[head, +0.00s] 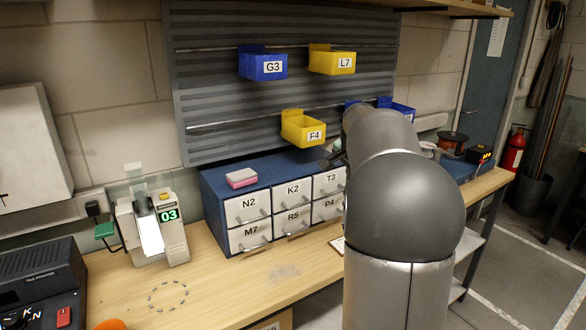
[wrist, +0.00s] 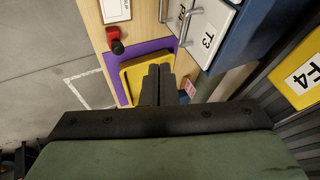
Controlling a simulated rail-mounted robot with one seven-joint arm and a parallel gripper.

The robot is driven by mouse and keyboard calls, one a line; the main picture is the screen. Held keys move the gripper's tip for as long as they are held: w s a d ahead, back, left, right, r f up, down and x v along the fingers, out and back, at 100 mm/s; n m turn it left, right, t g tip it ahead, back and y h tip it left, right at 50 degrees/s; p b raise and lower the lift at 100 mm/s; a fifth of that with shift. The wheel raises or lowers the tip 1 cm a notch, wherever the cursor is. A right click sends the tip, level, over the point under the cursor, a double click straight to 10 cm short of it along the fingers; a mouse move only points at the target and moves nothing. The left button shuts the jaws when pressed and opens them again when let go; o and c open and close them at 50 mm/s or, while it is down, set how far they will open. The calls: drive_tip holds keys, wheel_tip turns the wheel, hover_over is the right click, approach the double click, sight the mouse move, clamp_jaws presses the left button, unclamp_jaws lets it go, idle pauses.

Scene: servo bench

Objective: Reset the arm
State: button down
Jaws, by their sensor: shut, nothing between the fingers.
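My arm (head: 395,200) rises in the right half of the head view and reaches back towards the drawer cabinet. It hides part of the bench and the right side of the cabinet. My gripper (wrist: 159,72) shows in the wrist view with its two dark fingers together, shut and empty. In that view the fingers lie in front of a yellow tray (wrist: 131,82) on a purple mat (wrist: 109,75). The drawer labelled T3 (wrist: 208,42) is up and to the right of the fingertips. In the head view the gripper is mostly hidden behind my arm.
The blue cabinet (head: 275,170) has several labelled drawers and a pink block (head: 241,179) on top. Yellow bin F4 (head: 303,130) hangs above it, also close at right in the wrist view (wrist: 306,78). A red-and-black knob (wrist: 115,40) stands near the bench edge. The front bench is fairly clear.

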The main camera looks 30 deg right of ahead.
drive_tip(key=s+a+f+n+g+y, duration=0.1)
drive_tip(key=s+a+f+n, duration=0.15)
drive_tip(key=a, duration=0.45)
drive_tip(key=s+a+f+n+y, duration=0.1)
drive_tip(key=s+a+f+n, duration=0.15)
drive_tip(key=a, duration=0.45)
drive_tip(key=s+a+f+n+g+y, duration=0.1)
drive_tip(key=s+a+f+n, duration=0.15)
drive_tip(key=a, duration=0.45)
drive_tip(key=s+a+f+n+g, duration=0.1)
drive_tip(key=s+a+f+n, duration=0.2)
drive_tip(key=s, duration=0.3)
drive_tip(key=s+a+f+n+g, duration=0.1)
drive_tip(key=s+a+f+n, duration=0.2)
drive_tip(key=s+a, duration=0.3)
drive_tip(key=s+a+f+n+y, duration=0.1)
drive_tip(key=s+a+f+n, duration=0.2)
drive_tip(key=s, duration=0.5)
drive_tip(key=shift+a+f+g, duration=0.4)
drive_tip(key=shift+a+f, duration=0.1)
drive_tip(key=shift+a, duration=0.45)
